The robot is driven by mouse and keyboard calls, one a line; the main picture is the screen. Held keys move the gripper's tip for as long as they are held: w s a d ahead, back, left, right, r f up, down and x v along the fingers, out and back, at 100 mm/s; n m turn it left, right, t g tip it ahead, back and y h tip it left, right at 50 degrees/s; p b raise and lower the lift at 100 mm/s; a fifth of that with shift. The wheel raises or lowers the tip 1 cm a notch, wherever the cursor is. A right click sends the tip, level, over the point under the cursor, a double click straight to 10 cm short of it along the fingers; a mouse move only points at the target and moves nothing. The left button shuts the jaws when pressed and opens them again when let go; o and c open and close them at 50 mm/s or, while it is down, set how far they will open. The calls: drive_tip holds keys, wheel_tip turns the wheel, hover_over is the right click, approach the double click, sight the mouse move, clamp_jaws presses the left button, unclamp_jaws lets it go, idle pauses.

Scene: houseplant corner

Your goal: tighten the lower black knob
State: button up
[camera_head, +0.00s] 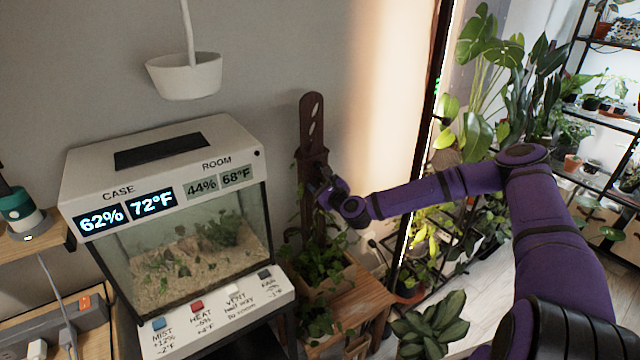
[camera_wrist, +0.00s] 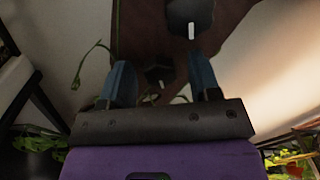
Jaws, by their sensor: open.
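A dark brown wooden plant support (camera_head: 312,122) with slots in its upper part stands upright behind a planter. In the wrist view its brown face (camera_wrist: 145,30) carries two black knobs. The upper black knob (camera_wrist: 185,12) has a white mark and lies beyond the fingertips. The lower black knob (camera_wrist: 158,76) shows between my two blue fingers, partly in shadow. My gripper (camera_wrist: 160,68) is open, with a finger on each side of the lower knob; I cannot tell whether they touch it. In the head view my gripper (camera_head: 322,187) is at the support's middle and hides the knobs.
A glass terrarium (camera_head: 185,255) with a white lid and displays stands left of the support. A leafy plant (camera_head: 320,262) grows at the support's foot, over a wooden stand (camera_head: 355,305). A white hanging pot (camera_head: 186,76) is above. Plant shelves fill the right.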

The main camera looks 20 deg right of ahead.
drive_tip(key=v, duration=1)
drive_tip(key=shift+s, duration=0.35)
drive_tip(key=shift+d, duration=0.15)
drive_tip(key=s+a+n+g+y, duration=0.25)
drive_tip(key=s+n+g, duration=0.4)
drive_tip(key=n, duration=0.75)
drive_tip(key=s+d+r+n+g+h, duration=0.3)
drive_tip(key=s+r+n+h, duration=0.15)
drive_tip(key=r, duration=0.65)
drive_tip(key=s+d+r+n+g+h, duration=0.35)
drive_tip(key=s+r+n, duration=0.2)
drive_tip(key=r, duration=0.55)
drive_tip(key=s+r+n, duration=0.1)
drive_tip(key=s+r, duration=0.6)
drive_tip(key=s, duration=0.4)
drive_tip(key=s+r+n+t, duration=0.1)
drive_tip(key=s+r, duration=0.6)
drive_tip(key=s, duration=0.4)
drive_tip(key=shift+n, duration=0.3)
